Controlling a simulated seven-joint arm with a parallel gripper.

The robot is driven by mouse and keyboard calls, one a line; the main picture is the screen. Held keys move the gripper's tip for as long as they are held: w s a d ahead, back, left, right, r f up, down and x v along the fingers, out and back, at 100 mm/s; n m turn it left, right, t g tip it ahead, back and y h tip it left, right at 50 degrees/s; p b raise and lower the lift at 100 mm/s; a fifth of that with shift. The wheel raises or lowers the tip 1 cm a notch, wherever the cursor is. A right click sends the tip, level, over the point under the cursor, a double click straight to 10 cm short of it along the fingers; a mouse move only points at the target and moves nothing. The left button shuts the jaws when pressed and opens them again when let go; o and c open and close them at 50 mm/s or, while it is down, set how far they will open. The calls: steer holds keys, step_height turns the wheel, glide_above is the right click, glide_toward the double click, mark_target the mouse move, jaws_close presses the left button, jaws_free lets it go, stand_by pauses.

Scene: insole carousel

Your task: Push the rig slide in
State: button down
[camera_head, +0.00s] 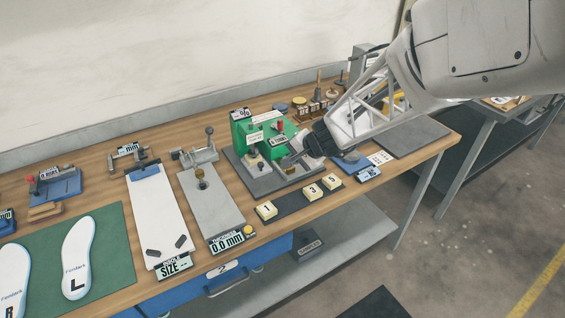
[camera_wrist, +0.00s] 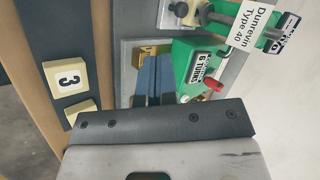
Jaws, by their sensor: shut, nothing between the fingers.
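The rig is a green block (camera_head: 244,132) on a dark grey base (camera_head: 236,163) near the back of the bench. In the wrist view, the green block (camera_wrist: 184,52) carries a "6 TURNS" label and a red knob (camera_wrist: 214,85). My gripper (camera_head: 288,161) is at the right front of the rig, low over the base's shallow light-grey recess. In the wrist view my gripper (camera_wrist: 152,58) has its blue-grey fingers together and empty, beside the green block and close to a small tan block (camera_wrist: 145,50). I cannot tell which part is the slide, or whether the fingers touch it.
Numbered cream blocks (camera_head: 266,210) sit on a dark strip in front of the rig. A grey thickness gauge plate (camera_head: 212,205) lies to its left, and a blue fixture (camera_head: 350,162) to its right. Wooden pegs and discs stand behind.

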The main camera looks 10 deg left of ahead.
steer(key=shift+v, duration=1.75)
steer(key=s+d+r+n+h, duration=0.1)
steer(key=s+d+r+h, duration=0.1)
steer(key=s+d+r, duration=0.5)
steer(key=s+d+r+n+h, duration=0.1)
steer(key=s+d+r+n, duration=0.15)
steer(key=s+d, duration=0.5)
steer(key=s+d+r+h, duration=0.3)
steer(key=s+d+h, duration=0.2)
steer(key=s+d, duration=0.9)
steer(key=shift+s+d+r, duration=0.2)
steer(key=shift+s+d, duration=0.15)
steer(key=shift+d, duration=0.8)
